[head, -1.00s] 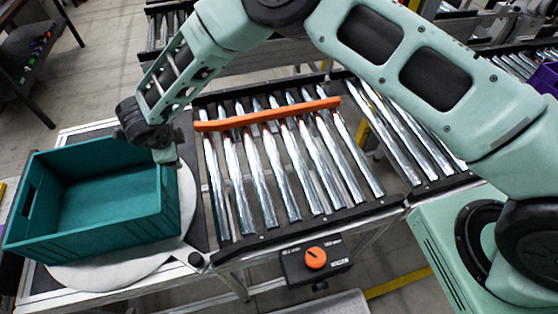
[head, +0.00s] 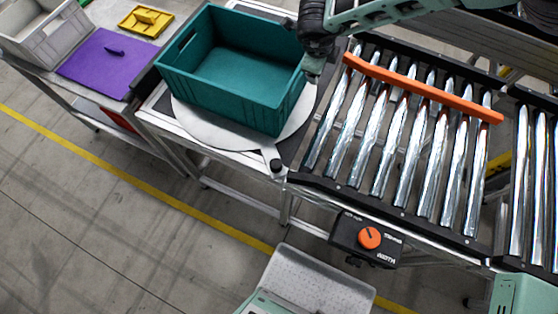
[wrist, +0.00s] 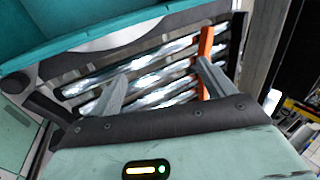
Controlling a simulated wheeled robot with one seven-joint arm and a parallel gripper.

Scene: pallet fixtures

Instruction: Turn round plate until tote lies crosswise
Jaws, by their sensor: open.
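The teal tote (head: 190,88) stands upright and empty on the pale round plate (head: 205,128) in the head view. Its long sides run roughly left to right, at a large angle to the rollers. A small arm with a dark knob (head: 275,163) sticks out from the plate's near edge. My gripper (head: 313,68) is at the tote's right end, near its far corner; I cannot tell whether it touches. In the wrist view my gripper (wrist: 162,86) has its fingers wide apart with nothing between them, and the tote (wrist: 70,20) fills the top left.
A roller conveyor (head: 395,150) adjoins the plate's table on the right, with an orange bar (head: 425,88) lying across it. A control box with an orange knob (head: 369,237) hangs at its near side. Left are a grey bin (head: 45,35), purple panel (head: 105,60) and yellow tray (head: 146,20).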

